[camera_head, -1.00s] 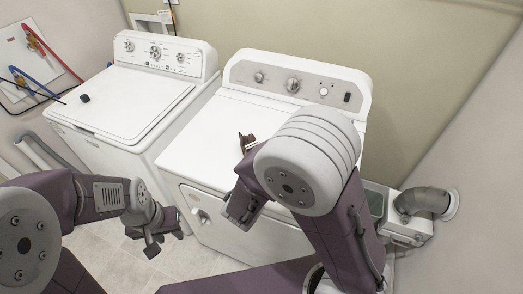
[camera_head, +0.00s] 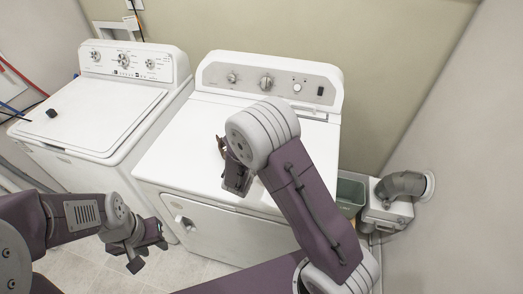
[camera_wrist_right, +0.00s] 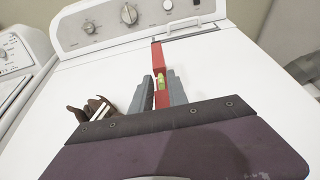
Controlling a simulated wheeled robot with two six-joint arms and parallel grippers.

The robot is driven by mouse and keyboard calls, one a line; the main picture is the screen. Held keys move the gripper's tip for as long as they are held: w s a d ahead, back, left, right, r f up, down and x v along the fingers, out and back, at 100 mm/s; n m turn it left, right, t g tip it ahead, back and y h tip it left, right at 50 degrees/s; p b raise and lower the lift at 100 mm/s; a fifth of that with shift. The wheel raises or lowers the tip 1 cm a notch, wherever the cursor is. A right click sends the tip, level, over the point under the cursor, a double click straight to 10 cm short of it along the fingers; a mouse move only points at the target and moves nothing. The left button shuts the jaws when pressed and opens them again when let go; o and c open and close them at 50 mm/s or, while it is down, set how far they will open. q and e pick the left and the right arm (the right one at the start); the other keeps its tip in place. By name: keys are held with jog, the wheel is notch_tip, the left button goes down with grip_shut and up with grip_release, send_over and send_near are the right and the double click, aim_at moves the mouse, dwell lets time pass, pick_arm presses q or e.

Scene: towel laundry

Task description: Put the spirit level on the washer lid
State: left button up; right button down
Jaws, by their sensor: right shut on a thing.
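The spirit level (camera_wrist_right: 157,61) is red with a green vial and shows in the right wrist view. My right gripper (camera_wrist_right: 161,92) is shut on it, one finger on each side, over the dryer top. I cannot tell whether the level touches the dryer. In the head view my right gripper (camera_head: 238,179) is over the front part of the dryer top, and the level is hidden by my arm. The washer lid (camera_head: 95,112) is white, closed, on the left machine. My left gripper (camera_head: 149,254) is open and empty, low in front of the machines.
The white dryer (camera_head: 178,150) stands right of the washer. A small brown object (camera_wrist_right: 98,106) lies on the dryer top, left of my right gripper. A small dark object (camera_head: 51,113) lies on the washer lid. A grey-green bin (camera_head: 350,190) and vent pipe (camera_head: 402,184) are right of the dryer.

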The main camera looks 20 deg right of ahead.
notch_tip(320, 180, down, 3)
jog(key=shift+w+f, duration=0.1)
jog(key=shift+f, duration=0.25)
jog(key=shift+f, duration=0.1)
jog(key=c, duration=1.3)
grip_release()
